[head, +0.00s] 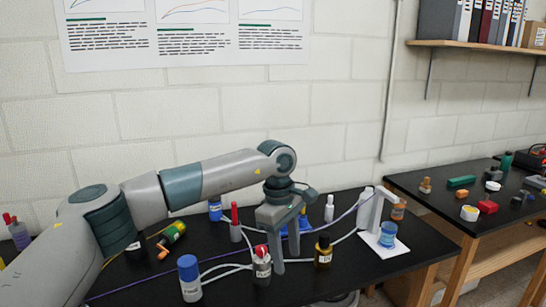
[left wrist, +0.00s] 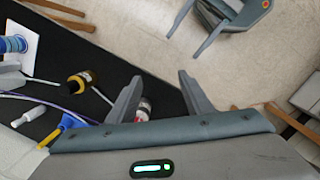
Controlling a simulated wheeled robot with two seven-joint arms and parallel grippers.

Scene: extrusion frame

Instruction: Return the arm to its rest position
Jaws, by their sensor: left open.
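My left arm (head: 200,180) reaches in from the left over the black bench. Its gripper (head: 287,262) points down with its fingers apart, between a red-capped bottle (head: 262,262) and an amber bottle (head: 323,252). In the left wrist view the gap between its fingers (left wrist: 160,76) is empty. The red-capped bottle (left wrist: 143,110) shows partly behind a finger there, and I cannot tell whether they touch. My right gripper (left wrist: 184,46) shows above the floor in the left wrist view, fingers apart and empty.
A blue-capped bottle (head: 189,277) stands near the front. A white stand (head: 370,215) with a blue-banded container (head: 388,234) is at right. Cables cross the bench. A second table (head: 450,195) holds small parts at right. A shelf (head: 480,46) holds binders.

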